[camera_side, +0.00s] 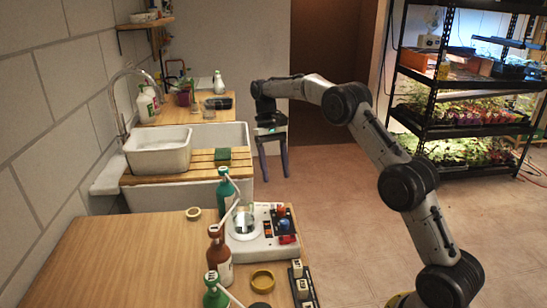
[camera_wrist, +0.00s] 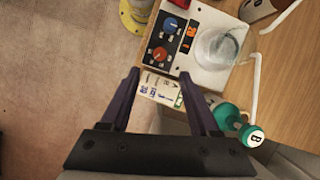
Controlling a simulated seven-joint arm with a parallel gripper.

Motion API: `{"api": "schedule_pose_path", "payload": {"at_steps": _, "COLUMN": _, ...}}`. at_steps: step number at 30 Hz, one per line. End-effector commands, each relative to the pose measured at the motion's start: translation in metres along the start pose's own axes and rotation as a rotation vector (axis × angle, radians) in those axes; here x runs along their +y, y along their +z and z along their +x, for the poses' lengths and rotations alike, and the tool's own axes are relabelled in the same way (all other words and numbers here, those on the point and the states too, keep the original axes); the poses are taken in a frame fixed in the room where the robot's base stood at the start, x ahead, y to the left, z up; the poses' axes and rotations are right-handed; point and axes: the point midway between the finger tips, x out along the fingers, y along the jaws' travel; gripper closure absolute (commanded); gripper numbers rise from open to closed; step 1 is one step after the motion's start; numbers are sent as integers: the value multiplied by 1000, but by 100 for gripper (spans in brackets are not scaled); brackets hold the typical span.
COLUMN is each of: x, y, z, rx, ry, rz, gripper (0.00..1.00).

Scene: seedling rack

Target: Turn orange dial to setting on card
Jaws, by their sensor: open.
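The orange dial (camera_side: 281,211) sits on the dark panel of a white stirrer-like device (camera_side: 243,252); in the wrist view the orange dial (camera_wrist: 159,54) is just beyond my fingertips. A blue dial (camera_wrist: 171,24) is beside it on the same panel. A printed card (camera_wrist: 160,88) shows between my fingers at the device's near edge; its print is too small to read. My gripper (camera_side: 275,178) is open and empty, fingers down, beyond the device in the side view; its fingers also show in the wrist view (camera_wrist: 159,74). It appears apart from the dial.
A glass beaker (camera_wrist: 215,45) stands on the device. A green bottle (camera_side: 224,187), a brown bottle (camera_side: 219,255) and another green bottle (camera_side: 213,290) stand left of it. A yellow ring (camera_side: 262,278) lies in front. The sink (camera_side: 157,152) is behind; the table's left is mostly clear.

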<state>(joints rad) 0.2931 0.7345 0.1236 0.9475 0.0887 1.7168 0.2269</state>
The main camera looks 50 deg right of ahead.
Motion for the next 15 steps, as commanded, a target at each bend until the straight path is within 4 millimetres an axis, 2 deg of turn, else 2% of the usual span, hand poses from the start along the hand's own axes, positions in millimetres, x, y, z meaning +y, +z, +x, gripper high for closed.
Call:
{"api": "schedule_pose_path", "payload": {"at_steps": 3, "x": 0, "y": -1, "z": -19, "rx": 2, "ry": 0, "rz": 0, "gripper": 38}}
{"api": "schedule_pose_path", "payload": {"at_steps": 6, "x": 0, "y": -1, "z": -29, "rx": 0, "ry": 0, "rz": 0, "gripper": 38}}
{"api": "schedule_pose_path", "payload": {"at_steps": 15, "x": 0, "y": 0, "z": -41, "rx": -1, "ry": 0, "rz": 0, "gripper": 38}}
